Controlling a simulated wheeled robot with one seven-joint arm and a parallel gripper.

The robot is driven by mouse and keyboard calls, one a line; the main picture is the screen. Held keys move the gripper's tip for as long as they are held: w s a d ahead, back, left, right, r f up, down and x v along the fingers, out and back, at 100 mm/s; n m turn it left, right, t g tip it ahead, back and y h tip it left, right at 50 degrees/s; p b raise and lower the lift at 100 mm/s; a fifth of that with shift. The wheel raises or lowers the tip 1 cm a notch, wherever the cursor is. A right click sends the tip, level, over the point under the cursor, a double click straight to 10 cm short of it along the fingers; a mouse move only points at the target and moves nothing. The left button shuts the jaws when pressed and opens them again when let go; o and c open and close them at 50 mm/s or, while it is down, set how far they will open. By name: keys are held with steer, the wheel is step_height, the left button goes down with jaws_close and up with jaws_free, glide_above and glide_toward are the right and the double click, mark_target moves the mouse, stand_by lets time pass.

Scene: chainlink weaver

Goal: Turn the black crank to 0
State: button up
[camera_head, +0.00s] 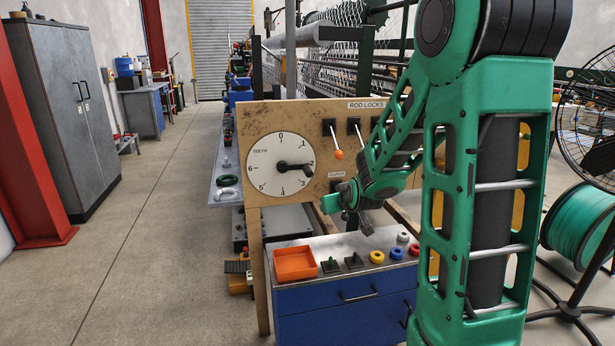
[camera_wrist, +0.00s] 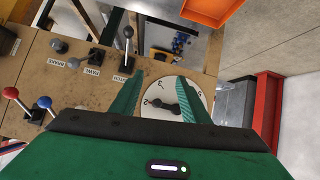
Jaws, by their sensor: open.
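The black crank (camera_head: 295,167) sits at the middle of a white dial (camera_head: 265,178) marked TEETH, on a wooden board. Its arm points right, near the 2. The 0 is at the top of the dial. In the wrist view the crank (camera_wrist: 168,105) shows between my two green fingers, its end close to the 2. My gripper (camera_wrist: 160,76) is open with nothing held. In the head view my gripper (camera_head: 335,200) is just right of and below the dial. I cannot tell how far the fingers are from the crank.
Levers, including an orange-knobbed one (camera_head: 337,153), stand on the board (camera_head: 265,113) right of the dial. Below, a blue cabinet (camera_head: 320,305) carries an orange tray (camera_head: 295,263) and several small coloured rings. The floor (camera_head: 150,240) left of the board is clear.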

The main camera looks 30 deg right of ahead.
mark_target(310, 174)
steer(key=w+d+t, duration=0.1)
steer(key=w+t, duration=0.1)
steer(key=w, duration=0.5)
steer(key=w+d+r+t+h, duration=0.1)
steer(key=w+t, duration=0.1)
steer(key=w, duration=0.5)
steer(key=w+d+t, duration=0.1)
steer(key=w+t, duration=0.2)
steer(key=w, duration=0.4)
steer(key=shift+w+d+r+h, duration=0.15)
steer(key=shift+w+d+h, duration=0.05)
steer(key=shift+d+h, duration=0.1)
jaws_close()
steer(key=shift+d, duration=0.15)
steer(key=shift+r, duration=0.1)
